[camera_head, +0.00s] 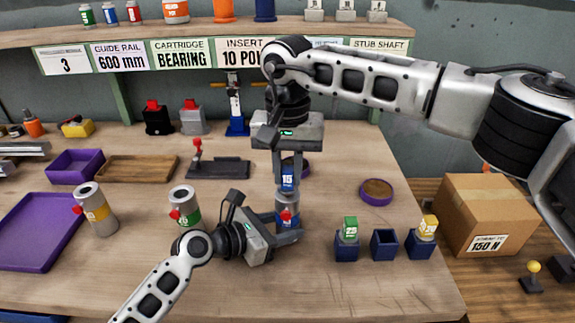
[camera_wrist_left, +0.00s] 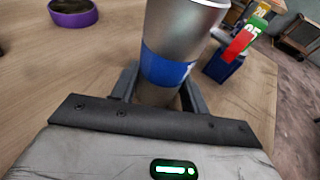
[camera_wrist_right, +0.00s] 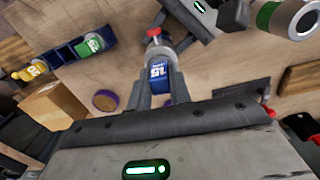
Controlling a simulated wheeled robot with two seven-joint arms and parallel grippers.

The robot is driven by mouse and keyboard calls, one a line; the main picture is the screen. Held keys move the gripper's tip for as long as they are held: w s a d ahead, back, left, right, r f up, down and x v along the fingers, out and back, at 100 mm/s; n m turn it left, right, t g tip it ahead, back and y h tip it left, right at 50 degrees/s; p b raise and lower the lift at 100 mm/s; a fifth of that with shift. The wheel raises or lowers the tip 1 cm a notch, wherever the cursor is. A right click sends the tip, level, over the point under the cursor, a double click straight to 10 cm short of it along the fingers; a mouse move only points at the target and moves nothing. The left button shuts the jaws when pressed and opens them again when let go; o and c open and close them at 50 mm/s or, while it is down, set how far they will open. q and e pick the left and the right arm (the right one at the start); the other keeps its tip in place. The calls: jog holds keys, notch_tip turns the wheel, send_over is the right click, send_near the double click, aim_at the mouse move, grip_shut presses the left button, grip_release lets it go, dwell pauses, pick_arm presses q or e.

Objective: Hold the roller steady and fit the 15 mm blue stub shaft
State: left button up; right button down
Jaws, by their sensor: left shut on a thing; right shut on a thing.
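The roller (camera_head: 288,208) is a grey metal cylinder with a blue band and a red knob, standing upright on the table. My left gripper (camera_head: 288,234) is shut around its lower part; the left wrist view shows the roller (camera_wrist_left: 182,35) between the fingers. My right gripper (camera_head: 288,172) points down, shut on the blue stub shaft (camera_head: 288,178) marked 15. The stub shaft is upright over the roller's top, also seen in the right wrist view (camera_wrist_right: 157,75). Its lower end meets the roller's top in the head view; whether it is inside cannot be told.
To the right stand a blue holder with a green 25 stub (camera_head: 349,227), an empty blue holder (camera_head: 384,245) and one with a yellow stub (camera_head: 428,226). Rollers with yellow (camera_head: 97,211) and green (camera_head: 184,206) bands stand left. A purple-rimmed round dish (camera_head: 376,191) lies behind.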

jog(key=shift+f, duration=0.5)
jog(key=c, duration=1.2)
grip_release()
notch_tip(320, 180, up, 12)
jog(key=shift+w, duration=0.1)
pick_arm(q)
jog(key=o, duration=0.8)
jog(key=shift+o, duration=0.2)
